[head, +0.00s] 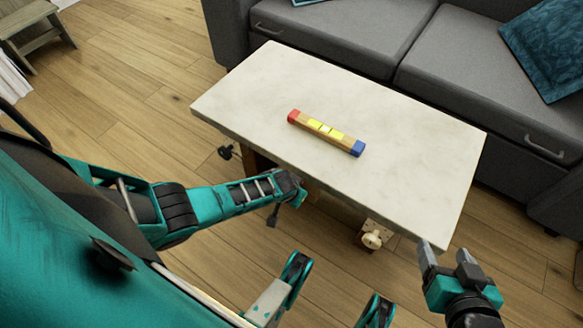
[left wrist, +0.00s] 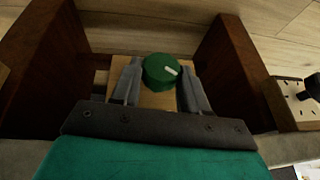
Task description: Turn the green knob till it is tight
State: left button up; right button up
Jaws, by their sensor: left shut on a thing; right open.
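The green knob (left wrist: 160,72) with a white pointer mark shows in the left wrist view, in front of a light wooden plate (left wrist: 150,100). My left gripper (left wrist: 160,78) is shut on the knob, one grey finger on each side. The white mark points to the right. In the head view my left arm reaches to the table's near edge; the knob and left fingertips are hidden there. My right gripper (head: 446,258) is open and empty near the table's right front corner.
A white-topped table (head: 250,90) carries a wooden bar (head: 325,131) with red, yellow and blue parts. A round cream fitting (head: 372,239) sits below its front edge. Dark wooden panels (left wrist: 45,70) flank the knob. A grey sofa (head: 340,35) stands behind.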

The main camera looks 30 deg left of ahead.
pick_arm(q)
jog(key=shift+d+y, duration=0.1)
jog(key=shift+y, duration=0.2)
jog(key=shift+f, duration=0.1)
jog(key=shift+s+d+f+m+y+b, duration=0.15)
jog(key=shift+y+b, duration=0.15)
jog(key=shift+y, duration=0.2)
jog(key=shift+w+d+m+y+b, duration=0.15)
jog(key=shift+y+b, duration=0.1)
jog(key=shift+y, duration=0.25)
jog(key=shift+s+y, duration=0.1)
jog(key=shift+y, duration=0.5)
jog(key=shift+t+y, duration=0.3)
jog(key=shift+y, duration=0.5)
jog(key=shift+m, duration=0.3)
jog(key=o, duration=1)
